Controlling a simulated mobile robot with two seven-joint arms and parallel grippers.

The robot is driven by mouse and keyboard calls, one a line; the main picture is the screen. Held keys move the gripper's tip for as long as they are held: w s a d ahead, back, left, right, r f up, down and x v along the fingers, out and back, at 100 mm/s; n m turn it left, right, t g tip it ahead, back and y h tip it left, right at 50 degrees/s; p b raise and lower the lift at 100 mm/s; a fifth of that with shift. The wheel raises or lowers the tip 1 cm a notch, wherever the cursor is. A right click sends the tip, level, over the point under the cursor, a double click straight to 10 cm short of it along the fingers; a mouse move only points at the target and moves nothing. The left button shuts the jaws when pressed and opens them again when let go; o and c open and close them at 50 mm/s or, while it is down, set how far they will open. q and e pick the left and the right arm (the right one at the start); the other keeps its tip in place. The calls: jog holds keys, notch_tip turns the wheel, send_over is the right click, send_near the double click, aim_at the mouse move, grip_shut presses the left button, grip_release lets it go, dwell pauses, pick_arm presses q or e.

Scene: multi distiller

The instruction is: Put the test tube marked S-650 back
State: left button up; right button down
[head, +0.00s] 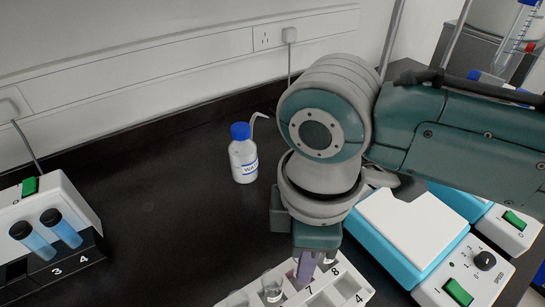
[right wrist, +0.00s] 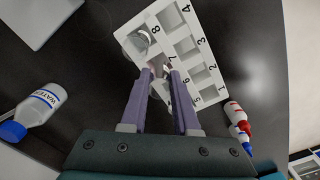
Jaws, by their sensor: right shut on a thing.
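My right gripper (head: 305,270) points down over a white numbered rack (head: 350,290) at the bottom of the head view. In the right wrist view my gripper (right wrist: 161,76) is shut on a thin tube (right wrist: 160,69) near the number 7; the tube is mostly hidden between the fingers. No S-650 mark can be read. I cannot tell whether the tube is inside a slot. A clear glass vessel (head: 272,285) stands at the rack left of the gripper. My left gripper is not in view.
A water bottle with a blue cap (head: 243,155) stands behind. A black holder with two blue tubes (head: 85,258) is at left. Blue and white devices (head: 415,225) stand close at right. The middle-left bench is clear.

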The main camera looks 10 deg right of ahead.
jog(key=shift+f, duration=0.5)
jog(key=shift+f, duration=0.1)
jog(key=c, duration=0.7)
grip_release()
jog(key=shift+o, duration=0.2)
